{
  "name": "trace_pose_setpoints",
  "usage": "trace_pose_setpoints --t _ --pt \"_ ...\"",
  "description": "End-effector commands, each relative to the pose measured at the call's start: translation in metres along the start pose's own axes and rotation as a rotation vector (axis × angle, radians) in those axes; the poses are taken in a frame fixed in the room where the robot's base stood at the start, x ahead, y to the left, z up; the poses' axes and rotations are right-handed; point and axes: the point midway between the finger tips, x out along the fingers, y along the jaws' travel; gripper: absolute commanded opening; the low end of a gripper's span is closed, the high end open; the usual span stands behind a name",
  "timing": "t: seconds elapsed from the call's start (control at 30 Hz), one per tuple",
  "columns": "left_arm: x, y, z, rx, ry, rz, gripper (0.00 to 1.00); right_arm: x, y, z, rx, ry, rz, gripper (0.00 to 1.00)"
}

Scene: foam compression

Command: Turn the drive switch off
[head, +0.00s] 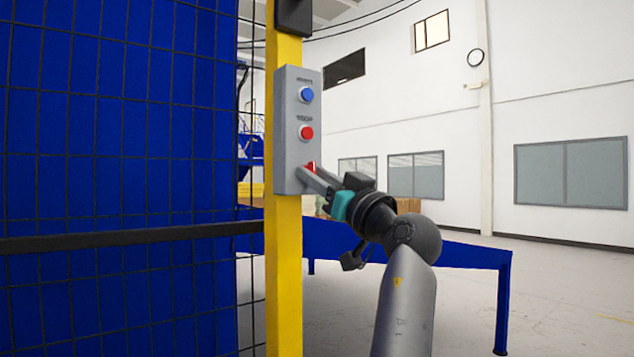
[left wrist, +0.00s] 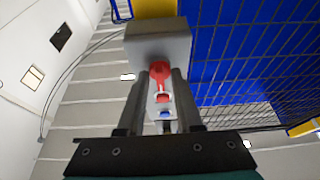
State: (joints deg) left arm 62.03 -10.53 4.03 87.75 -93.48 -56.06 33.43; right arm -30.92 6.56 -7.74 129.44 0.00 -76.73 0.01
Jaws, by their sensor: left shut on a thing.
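The grey control box (head: 289,120) is mounted on a yellow post (head: 284,270). Which position the switch is in cannot be told. My right gripper is not in view.
Above the switch on the box are a red stop button (head: 306,132) and a blue button (head: 306,94). A wire-mesh fence (head: 130,130) with a dark rail (head: 130,238) stands left of the post. A blue table-like frame (head: 470,254) is behind my arm.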

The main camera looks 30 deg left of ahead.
Motion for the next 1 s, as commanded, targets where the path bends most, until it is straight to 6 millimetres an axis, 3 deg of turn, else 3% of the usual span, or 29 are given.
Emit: trace_pose_setpoints --t 0.47,0.5,0.53,0.93,1.0 --pt "0.0007 -0.0008 -0.0049 -0.013 0.01 -0.003 0.0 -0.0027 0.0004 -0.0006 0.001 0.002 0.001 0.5" --pt "0.0006 -0.0008 -0.0049 -0.012 0.01 -0.003 0.36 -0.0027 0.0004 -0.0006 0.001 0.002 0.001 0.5" --pt "0.0006 -0.0008 -0.0048 -0.012 0.01 -0.003 0.4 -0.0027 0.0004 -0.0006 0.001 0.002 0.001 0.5" --pt "-0.0041 0.0005 -0.001 -0.009 0.004 -0.001 0.42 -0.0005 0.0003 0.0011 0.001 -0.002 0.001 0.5" --pt "-0.0089 0.0007 -0.0004 -0.009 0.004 0.0 0.42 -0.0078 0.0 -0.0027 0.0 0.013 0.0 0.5"
